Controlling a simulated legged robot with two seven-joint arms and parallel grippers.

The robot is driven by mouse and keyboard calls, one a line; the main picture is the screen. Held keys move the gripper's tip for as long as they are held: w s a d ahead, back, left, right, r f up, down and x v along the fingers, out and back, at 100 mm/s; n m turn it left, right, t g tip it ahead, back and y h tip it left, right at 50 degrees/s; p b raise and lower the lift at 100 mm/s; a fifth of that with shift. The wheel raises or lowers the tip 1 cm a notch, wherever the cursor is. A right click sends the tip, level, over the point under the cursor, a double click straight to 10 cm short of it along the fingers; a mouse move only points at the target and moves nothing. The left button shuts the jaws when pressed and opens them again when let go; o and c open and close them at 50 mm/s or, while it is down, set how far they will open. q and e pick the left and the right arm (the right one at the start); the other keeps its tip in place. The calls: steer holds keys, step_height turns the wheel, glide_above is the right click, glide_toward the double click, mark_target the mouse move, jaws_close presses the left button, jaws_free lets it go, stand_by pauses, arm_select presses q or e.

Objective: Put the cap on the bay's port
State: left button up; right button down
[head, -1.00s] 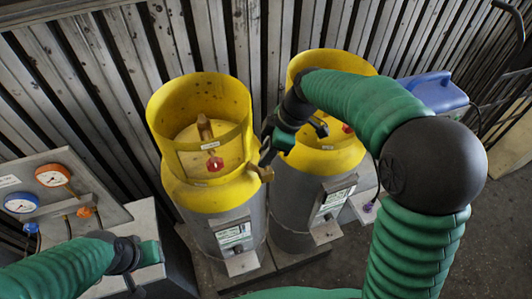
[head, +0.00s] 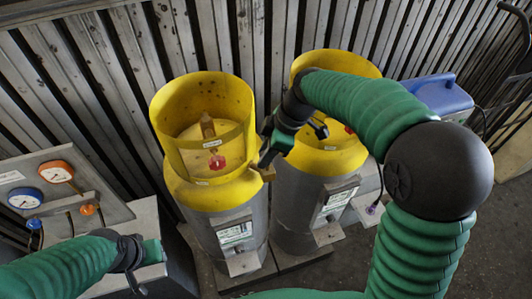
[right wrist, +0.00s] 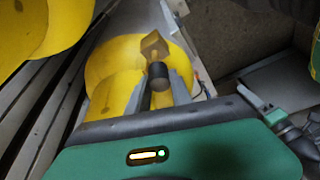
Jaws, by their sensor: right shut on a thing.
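My right gripper (head: 266,160) is shut on a small brass block with a dark round stem, which I take to be the cap (head: 267,174). It is beside the right side of the left yellow-collared cylinder (head: 205,185); whether it touches the cylinder I cannot tell. In the right wrist view the cap (right wrist: 154,45) sticks out beyond the fingertips (right wrist: 160,88), with yellow metal behind it. The bay's port cannot be made out for certain. My left gripper (head: 148,252) is at lower left, its fingers not clearly visible.
A second yellow-collared cylinder (head: 312,185) stands close on the right, partly behind my right arm. A brass valve (head: 208,127) and red knob (head: 216,162) sit inside the left collar. A gauge panel (head: 95,210) is at left, a blue case (head: 440,95) at right. Slatted wall behind.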

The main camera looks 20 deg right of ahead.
steer(key=shift+f, duration=0.15)
steer(key=shift+d+f+b, duration=0.2)
steer(key=shift+f+b, duration=0.25)
steer(key=shift+f, duration=0.15)
steer(key=shift+f+b, duration=0.35)
steer(key=shift+b, duration=0.1)
steer(key=shift+f, duration=0.1)
steer(key=shift+f+b, duration=0.35)
steer(key=c, duration=1.4)
jaws_free()
steer(key=shift+r, duration=0.1)
steer(key=o, duration=0.3)
steer(key=shift+a, duration=0.1)
steer(key=shift+o, duration=0.2)
